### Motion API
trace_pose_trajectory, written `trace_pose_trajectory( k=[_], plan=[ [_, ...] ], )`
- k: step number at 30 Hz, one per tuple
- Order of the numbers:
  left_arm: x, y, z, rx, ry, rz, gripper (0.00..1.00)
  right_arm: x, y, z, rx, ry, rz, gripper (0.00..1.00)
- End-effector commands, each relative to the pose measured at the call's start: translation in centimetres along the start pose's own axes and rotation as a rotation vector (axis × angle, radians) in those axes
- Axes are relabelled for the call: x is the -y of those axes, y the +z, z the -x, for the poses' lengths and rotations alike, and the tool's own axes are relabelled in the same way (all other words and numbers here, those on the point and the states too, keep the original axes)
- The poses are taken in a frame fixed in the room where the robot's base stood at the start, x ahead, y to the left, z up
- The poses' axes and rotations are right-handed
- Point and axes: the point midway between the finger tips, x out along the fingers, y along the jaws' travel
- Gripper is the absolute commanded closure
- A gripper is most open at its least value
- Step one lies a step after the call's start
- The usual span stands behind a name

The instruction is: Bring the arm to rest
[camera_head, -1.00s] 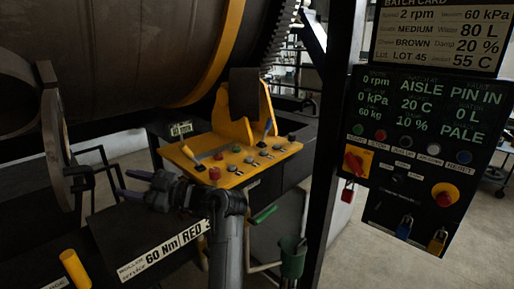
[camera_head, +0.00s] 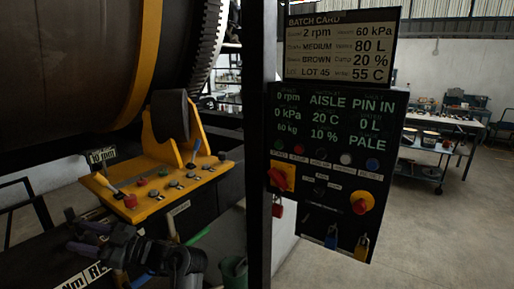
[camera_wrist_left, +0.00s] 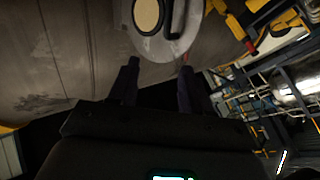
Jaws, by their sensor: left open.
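My left gripper (camera_head: 80,231) shows at the lower left of the head view, its dark fingers pointing left. It is open and empty, in front of the yellow control console. In the left wrist view its two fingers (camera_wrist_left: 158,85) stand apart with nothing between them. Beyond them is a pale round flange (camera_wrist_left: 165,38) on the big drum; whether the fingers touch it I cannot tell, but a gap seems to show. My right gripper is not in view.
The yellow console (camera_head: 150,200) with levers and knobs stands below the large drum (camera_head: 60,70). A black post (camera_head: 260,150) rises beside the control panel (camera_head: 335,175) with its red switch and padlocks. A green bin (camera_head: 233,270) sits low. Floor at right is clear before a workbench (camera_head: 430,150).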

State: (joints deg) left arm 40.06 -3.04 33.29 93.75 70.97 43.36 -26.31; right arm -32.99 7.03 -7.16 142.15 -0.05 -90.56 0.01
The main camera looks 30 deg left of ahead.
Motion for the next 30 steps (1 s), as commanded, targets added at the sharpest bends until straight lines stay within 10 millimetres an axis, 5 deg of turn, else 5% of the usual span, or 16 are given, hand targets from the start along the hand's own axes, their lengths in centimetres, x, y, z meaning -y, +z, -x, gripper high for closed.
trace_pose_trajectory(
  k=[8,14,17,22,26,30],
  plan=[
    [2.7,2.7,1.9,-0.184,0.179,-0.056,0.52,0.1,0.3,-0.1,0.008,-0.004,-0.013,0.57],
    [2.9,5.5,5.5,-0.202,0.562,-0.025,0.52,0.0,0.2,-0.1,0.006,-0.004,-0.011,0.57],
    [2.7,7.4,9.3,-0.122,0.829,-0.017,0.52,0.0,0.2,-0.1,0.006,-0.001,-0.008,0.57],
    [5.3,11.1,19.9,0.144,1.359,-0.088,0.52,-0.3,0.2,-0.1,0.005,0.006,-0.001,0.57],
    [10.5,12.9,28.1,0.384,1.700,-0.213,0.52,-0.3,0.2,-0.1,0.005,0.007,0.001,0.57],
    [18.4,13.1,35.1,0.633,2.005,-0.412,0.52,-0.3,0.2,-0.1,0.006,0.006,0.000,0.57]
  ],
)
